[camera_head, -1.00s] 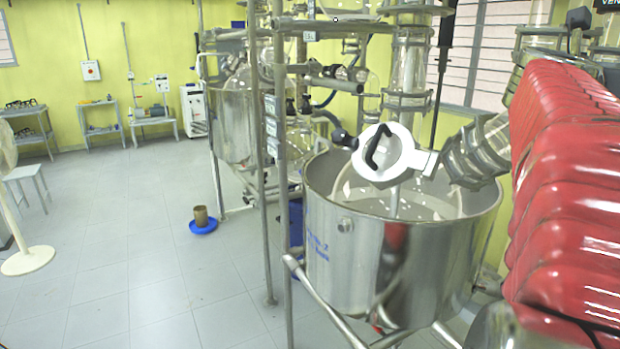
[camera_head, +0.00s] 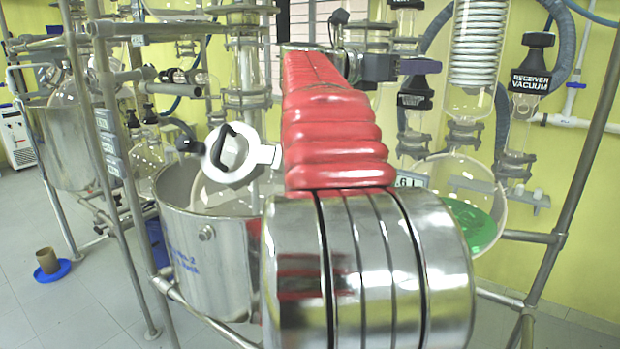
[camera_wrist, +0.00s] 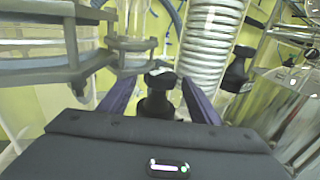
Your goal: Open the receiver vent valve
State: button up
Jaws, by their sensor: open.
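My gripper (camera_wrist: 158,82) is open, with its two purple fingers reaching forward in the wrist view. A black valve knob (camera_wrist: 157,101) stands between the fingers in that view; I cannot tell whether they touch it. In the head view my gripper (camera_head: 420,67) shows side-on at the end of my red-sleeved arm, just above a black labelled knob (camera_head: 416,90). That label is too small to read, so I cannot confirm it is the receiver vent valve. Another black knob, labelled RECEIVER VACUUM (camera_head: 530,80), is to the right.
A coiled glass condenser (camera_head: 478,45) stands between the two knobs, and it fills the upper middle of the wrist view (camera_wrist: 208,45). A round glass flask (camera_head: 455,195) with green liquid hangs below. Metal frame posts (camera_head: 575,170) stand at right. A steel vessel (camera_head: 205,255) is at left.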

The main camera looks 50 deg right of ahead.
jog(key=v, duration=1.4)
jog(key=w+a+f+m+t+y, duration=0.2)
jog(key=f+m+t, duration=0.1)
jog(key=f, duration=0.8)
jog(key=w+a+f+m+t+y, duration=0.2)
jog(key=w+f+m+t, duration=0.1)
jog(key=f, duration=0.8)
jog(key=shift+a+m+t+y, duration=0.4)
jog(key=shift+m+t, duration=0.1)
jog(key=shift+t, duration=0.1)
jog(key=shift+r, duration=0.1)
